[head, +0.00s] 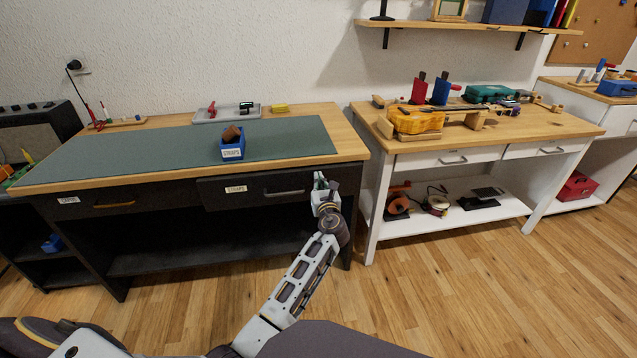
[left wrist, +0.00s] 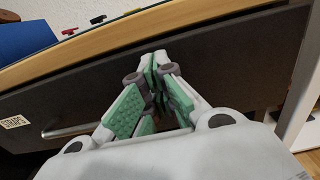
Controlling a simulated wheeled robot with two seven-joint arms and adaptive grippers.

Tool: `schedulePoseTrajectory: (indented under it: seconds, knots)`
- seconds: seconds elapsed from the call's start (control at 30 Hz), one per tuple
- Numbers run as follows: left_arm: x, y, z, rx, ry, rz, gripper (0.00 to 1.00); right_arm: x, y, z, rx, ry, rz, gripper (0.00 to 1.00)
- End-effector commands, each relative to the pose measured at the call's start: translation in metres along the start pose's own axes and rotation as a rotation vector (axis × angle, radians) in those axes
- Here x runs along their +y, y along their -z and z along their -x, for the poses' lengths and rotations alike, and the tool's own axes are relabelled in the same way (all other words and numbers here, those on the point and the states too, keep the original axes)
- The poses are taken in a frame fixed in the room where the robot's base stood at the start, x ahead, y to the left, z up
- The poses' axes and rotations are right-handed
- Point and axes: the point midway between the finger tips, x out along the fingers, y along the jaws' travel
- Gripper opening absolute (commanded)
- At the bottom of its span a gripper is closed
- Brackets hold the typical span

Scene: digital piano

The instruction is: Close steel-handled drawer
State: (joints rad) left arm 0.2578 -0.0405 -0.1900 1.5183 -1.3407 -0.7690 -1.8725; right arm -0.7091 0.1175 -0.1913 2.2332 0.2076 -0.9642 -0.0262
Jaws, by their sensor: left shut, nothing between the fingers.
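The steel-handled drawer (head: 245,195) is the right one in the black workbench. It has a dark front, a white label at its left and a grey bar handle (head: 284,192). Its front looks close to the bench face; I cannot tell how far it stands out. In the left wrist view the handle (left wrist: 70,131) is at the left. My left gripper (head: 320,182) is shut and empty at the right end of the drawer front, right of the handle. In the left wrist view its fingertips (left wrist: 154,62) point at the dark front near its top; contact is unclear. My right gripper is out of view.
A second drawer (head: 110,203) with a brass-coloured handle is to the left. A blue bin (head: 232,153) stands on the bench's green mat (head: 180,153). A white-legged workbench (head: 500,132) stands to the right. The wooden floor (head: 420,290) in front is clear.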

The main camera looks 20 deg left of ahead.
Motion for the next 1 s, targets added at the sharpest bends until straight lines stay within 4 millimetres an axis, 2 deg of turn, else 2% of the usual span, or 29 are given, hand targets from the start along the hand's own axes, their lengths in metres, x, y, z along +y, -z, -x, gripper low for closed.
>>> schedulePoseTrajectory:
  seconds: [0.17, 0.6, 1.0]
  knots:
    - [0.0, 0.0, -0.005, -0.001, 0.0, -0.001, 0.0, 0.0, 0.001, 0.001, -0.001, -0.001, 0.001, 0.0]
    - [0.0, -0.001, -0.045, -0.002, 0.0, -0.001, 0.0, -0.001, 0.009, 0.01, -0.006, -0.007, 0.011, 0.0]
    - [0.002, -0.002, -0.051, -0.003, -0.001, 0.0, 0.0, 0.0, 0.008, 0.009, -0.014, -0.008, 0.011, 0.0]
